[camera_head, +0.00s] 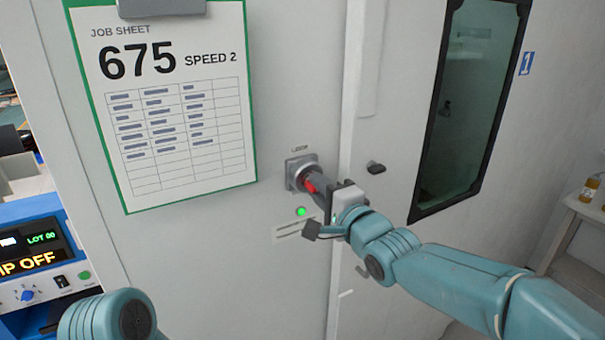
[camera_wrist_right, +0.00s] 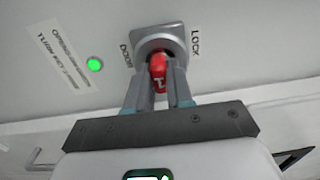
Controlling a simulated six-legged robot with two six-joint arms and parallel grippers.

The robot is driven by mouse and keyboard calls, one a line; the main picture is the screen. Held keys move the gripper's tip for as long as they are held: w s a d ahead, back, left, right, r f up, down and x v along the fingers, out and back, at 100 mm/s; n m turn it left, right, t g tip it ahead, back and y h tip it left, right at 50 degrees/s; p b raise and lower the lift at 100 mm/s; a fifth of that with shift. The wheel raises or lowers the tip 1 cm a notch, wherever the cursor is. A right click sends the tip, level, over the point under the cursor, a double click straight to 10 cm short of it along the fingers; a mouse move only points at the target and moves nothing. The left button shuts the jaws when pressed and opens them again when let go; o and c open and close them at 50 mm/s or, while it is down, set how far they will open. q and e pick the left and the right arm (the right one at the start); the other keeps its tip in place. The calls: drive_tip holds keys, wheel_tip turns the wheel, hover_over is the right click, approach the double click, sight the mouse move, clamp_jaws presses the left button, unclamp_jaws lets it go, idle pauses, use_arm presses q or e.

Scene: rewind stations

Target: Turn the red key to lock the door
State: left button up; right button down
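The red key (camera_head: 308,185) sits in a square grey metal lock plate (camera_head: 294,166) on the white door panel. In the right wrist view the key (camera_wrist_right: 157,72) stands between the two grey fingers of my right gripper (camera_wrist_right: 160,88) and fills the gap between them. The lock plate (camera_wrist_right: 160,35) has the words DOOR and LOCK beside it. My right gripper (camera_head: 318,190) reaches the lock from the right and hides part of the key. Of my left arm only a rounded teal link shows at the bottom left; its gripper is out of view.
A green light (camera_head: 301,211) glows below the lock, near a printed label. A job sheet (camera_head: 165,100) hangs to the left. A control box (camera_head: 40,262) stands at the left.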

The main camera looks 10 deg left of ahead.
drive_tip(key=shift+f+n+b, duration=0.1)
drive_tip(key=shift+n+b, duration=0.2)
drive_tip(key=n+b, duration=0.1)
drive_tip(key=n, duration=0.1)
drive_tip(key=shift+n, duration=0.4)
drive_tip(key=shift+n+b, duration=0.65)
drive_tip(key=shift+n, duration=1.05)
drive_tip(key=shift+w+d+n+b, duration=0.1)
drive_tip(key=shift+n+b, duration=0.85)
drive_tip(key=shift+n, duration=2.35)
